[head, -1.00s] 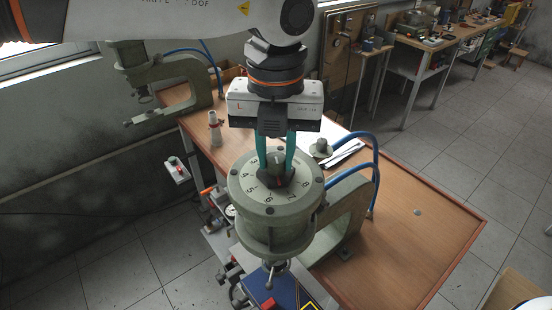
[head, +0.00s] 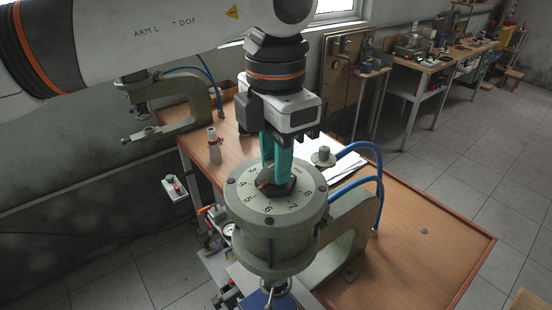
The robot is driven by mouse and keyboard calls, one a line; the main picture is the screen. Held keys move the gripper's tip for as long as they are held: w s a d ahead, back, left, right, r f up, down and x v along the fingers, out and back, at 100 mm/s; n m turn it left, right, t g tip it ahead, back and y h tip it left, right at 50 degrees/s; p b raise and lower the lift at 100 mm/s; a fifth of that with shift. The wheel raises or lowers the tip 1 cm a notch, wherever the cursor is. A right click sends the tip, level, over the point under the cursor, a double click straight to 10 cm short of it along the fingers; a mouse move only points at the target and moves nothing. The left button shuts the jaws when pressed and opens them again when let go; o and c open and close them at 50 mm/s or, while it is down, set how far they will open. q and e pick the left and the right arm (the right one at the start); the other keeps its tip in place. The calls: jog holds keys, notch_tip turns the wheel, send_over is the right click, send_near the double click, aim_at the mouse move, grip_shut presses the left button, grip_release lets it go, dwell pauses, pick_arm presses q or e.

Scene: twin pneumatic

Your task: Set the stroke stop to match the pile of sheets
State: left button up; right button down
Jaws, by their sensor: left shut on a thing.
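The stroke stop is a dark knob (head: 280,190) in the middle of a numbered dial (head: 262,206) on top of the near green press (head: 275,238). A red mark on the knob points left, roughly toward 4 or 5; the fingers partly hide the dial's far side. My left gripper (head: 277,180) comes down from above, its teal fingers shut on the knob. The pile of white sheets (head: 347,168) lies on the wooden bench behind the press, partly hidden by it. My right gripper is not in view.
A blue hose (head: 379,175) loops at the press's right side. A grey-white bottle (head: 214,147) stands on the bench (head: 420,260) at left. A second press (head: 195,97) is at the back left. The bench's right part is mostly clear.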

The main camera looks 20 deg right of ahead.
pick_arm(q)
jog(key=m, duration=0.3)
jog(key=shift+m, duration=0.4)
jog(key=m, duration=0.9)
jog(key=shift+r, duration=0.1)
jog(key=m, duration=0.4)
jog(key=shift+p, duration=0.3)
jog(key=shift+m, duration=0.3)
jog(key=o, duration=1)
